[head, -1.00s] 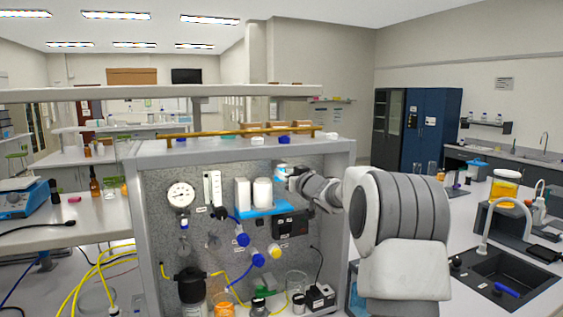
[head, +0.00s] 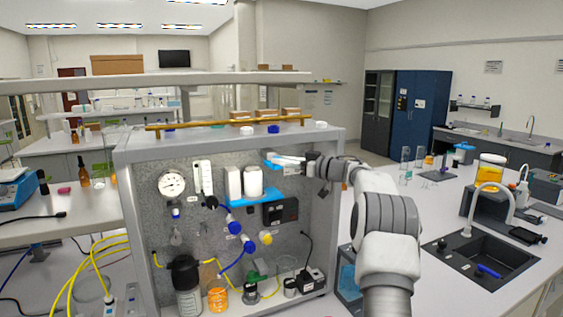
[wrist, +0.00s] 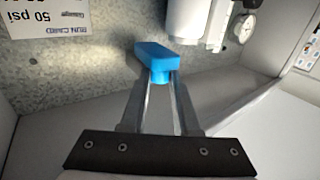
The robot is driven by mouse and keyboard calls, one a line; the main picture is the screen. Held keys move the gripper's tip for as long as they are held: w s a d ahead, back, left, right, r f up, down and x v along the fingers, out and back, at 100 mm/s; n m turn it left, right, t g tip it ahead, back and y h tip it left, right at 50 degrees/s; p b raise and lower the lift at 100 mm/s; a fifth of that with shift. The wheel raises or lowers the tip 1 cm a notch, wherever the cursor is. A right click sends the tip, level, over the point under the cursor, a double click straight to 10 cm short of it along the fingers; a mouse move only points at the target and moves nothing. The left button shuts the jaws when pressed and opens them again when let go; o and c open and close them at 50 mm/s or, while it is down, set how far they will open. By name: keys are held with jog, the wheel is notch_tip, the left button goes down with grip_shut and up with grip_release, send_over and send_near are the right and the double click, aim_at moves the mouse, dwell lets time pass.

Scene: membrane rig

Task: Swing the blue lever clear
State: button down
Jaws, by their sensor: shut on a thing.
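The blue lever (wrist: 152,54) is a short blue bar in front of the speckled panel in the wrist view. My gripper (wrist: 160,80) is shut on it, with both fingertips against its narrow near end. In the head view, my gripper (head: 302,163) is at the upper right of the rig, inside its frame. Blue (head: 269,154) shows just left of it beside a pale strip. My fingers hide part of this area, and I cannot tell the lever's full angle there.
White canisters (head: 243,181) on a blue bracket stand just left of my gripper. The rig's grey right side wall (head: 332,205) is close on the right. A gauge (head: 171,184), blue-ended valves and bottles fill the panel's left and lower parts. A sink bench lies further right.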

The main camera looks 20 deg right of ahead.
jog(key=shift+w+d+n+g+y, duration=0.15)
jog(key=shift+n+g+y, duration=0.15)
jog(key=shift+n+y, duration=0.15)
dwell(0.4)
jog(key=c, duration=0.6)
grip_release()
jog(key=shift+c, duration=0.2)
jog(key=shift+d, duration=0.1)
jog(key=b+v, duration=0.4)
jog(key=v, duration=1.3)
jog(key=shift+d, duration=0.1)
